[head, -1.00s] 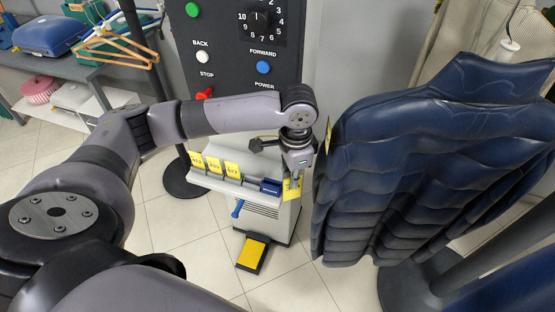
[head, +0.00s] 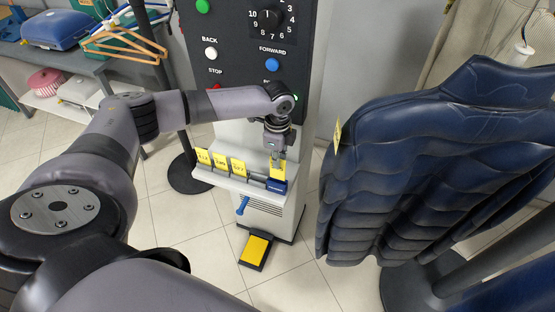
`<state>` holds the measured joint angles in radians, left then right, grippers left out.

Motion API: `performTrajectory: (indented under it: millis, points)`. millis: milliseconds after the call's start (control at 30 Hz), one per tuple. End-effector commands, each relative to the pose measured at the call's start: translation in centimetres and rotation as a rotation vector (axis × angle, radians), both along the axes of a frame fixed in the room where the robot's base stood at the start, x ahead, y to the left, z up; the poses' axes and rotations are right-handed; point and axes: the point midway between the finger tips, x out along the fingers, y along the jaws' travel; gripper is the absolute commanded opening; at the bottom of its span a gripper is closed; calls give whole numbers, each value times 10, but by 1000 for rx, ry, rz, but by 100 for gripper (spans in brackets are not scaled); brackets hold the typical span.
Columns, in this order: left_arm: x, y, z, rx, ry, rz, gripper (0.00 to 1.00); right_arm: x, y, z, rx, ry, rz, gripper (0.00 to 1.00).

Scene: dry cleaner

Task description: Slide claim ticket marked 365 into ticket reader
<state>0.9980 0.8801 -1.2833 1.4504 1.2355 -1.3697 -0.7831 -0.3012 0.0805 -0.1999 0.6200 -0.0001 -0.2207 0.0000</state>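A yellow claim ticket (head: 278,171) is upright between the fingers of my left gripper (head: 279,158), which points down from above. Its number cannot be read here. The ticket's lower edge is at the small dark blue block (head: 276,186), apparently the ticket reader, at the right end of the white ledge. I cannot tell whether the ticket is in its slot or just in front of or above it. Several other yellow tickets (head: 220,161) stand in a row on the ledge to the left, their numbers too small to read surely. My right gripper is not in view.
The white ledge (head: 232,184) sits on a machine with a dark control panel (head: 240,50) above. A dark blue padded jacket (head: 420,160) hangs close on the right, with a yellow tag (head: 338,135). A yellow foot pedal (head: 255,250) is on the floor below.

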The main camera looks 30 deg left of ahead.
Motion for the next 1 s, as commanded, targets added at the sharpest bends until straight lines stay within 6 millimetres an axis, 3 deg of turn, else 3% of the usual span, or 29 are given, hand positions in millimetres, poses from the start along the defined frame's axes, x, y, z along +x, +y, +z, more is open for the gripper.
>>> performTrajectory:
  millis: [200, 1000]
  points:
    - [0, 0, -9, 0, -1, 1, 0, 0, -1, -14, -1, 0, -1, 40]
    - [0, -1, -47, -1, 0, 1, 0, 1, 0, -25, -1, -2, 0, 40]
